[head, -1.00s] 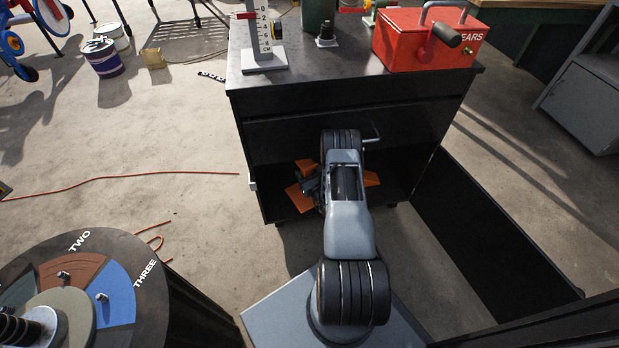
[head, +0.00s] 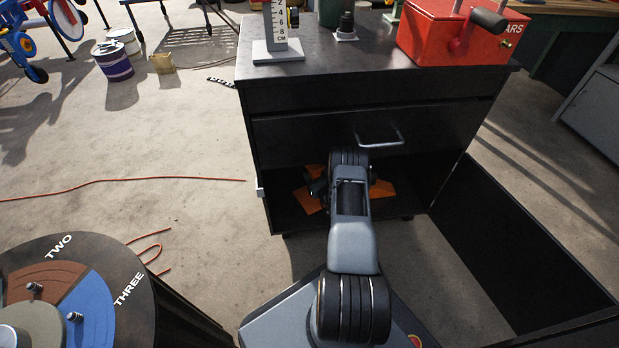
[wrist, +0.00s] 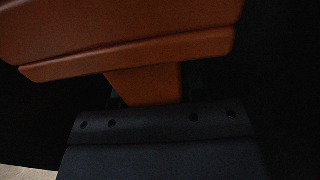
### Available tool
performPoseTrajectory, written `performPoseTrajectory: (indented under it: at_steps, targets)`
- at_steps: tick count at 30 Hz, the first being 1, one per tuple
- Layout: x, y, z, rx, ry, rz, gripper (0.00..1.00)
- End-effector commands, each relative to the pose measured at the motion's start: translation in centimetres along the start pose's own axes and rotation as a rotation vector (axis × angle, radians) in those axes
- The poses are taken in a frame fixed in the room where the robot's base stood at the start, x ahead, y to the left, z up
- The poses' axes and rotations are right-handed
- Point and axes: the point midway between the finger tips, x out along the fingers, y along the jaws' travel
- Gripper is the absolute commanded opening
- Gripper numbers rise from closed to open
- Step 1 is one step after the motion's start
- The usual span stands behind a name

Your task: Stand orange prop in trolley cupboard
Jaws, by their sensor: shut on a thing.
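The orange prop (head: 313,200) shows in the head view inside the open lower cupboard of the black trolley (head: 258,135), partly hidden behind my arm. In the wrist view the orange prop (wrist: 130,40) fills the upper left, with a wide stepped body and a narrower stem running down to my gripper (wrist: 150,105). My gripper is shut on that stem. The fingertips are dark and hard to make out. I cannot tell whether the prop touches the cupboard floor (head: 290,218).
The cupboard door (head: 525,235) stands open at the right. A drawer with a metal handle (head: 380,140) is above the cupboard. A red toolbox (head: 455,35) and a scale stand (head: 278,48) are on top. A round segmented table (head: 115,270) stands at lower left.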

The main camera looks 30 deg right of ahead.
Motion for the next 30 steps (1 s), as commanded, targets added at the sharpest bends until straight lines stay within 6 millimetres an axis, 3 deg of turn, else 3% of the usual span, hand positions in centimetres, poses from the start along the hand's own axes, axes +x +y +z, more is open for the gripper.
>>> performPoseTrajectory:
  at_steps: [8, 22, 23, 30]
  targets:
    - [0.2, -0.3, -3.1, -0.002, -0.008, -0.002, 0.0]
    - [0.2, -0.2, -3.2, -0.003, -0.009, -0.001, 0.0]
    - [0.1, -0.1, -3.5, 0.0, -0.001, -0.001, 0.41]
    - [0.1, -0.1, -3.5, 0.0, 0.0, 0.0, 0.64]
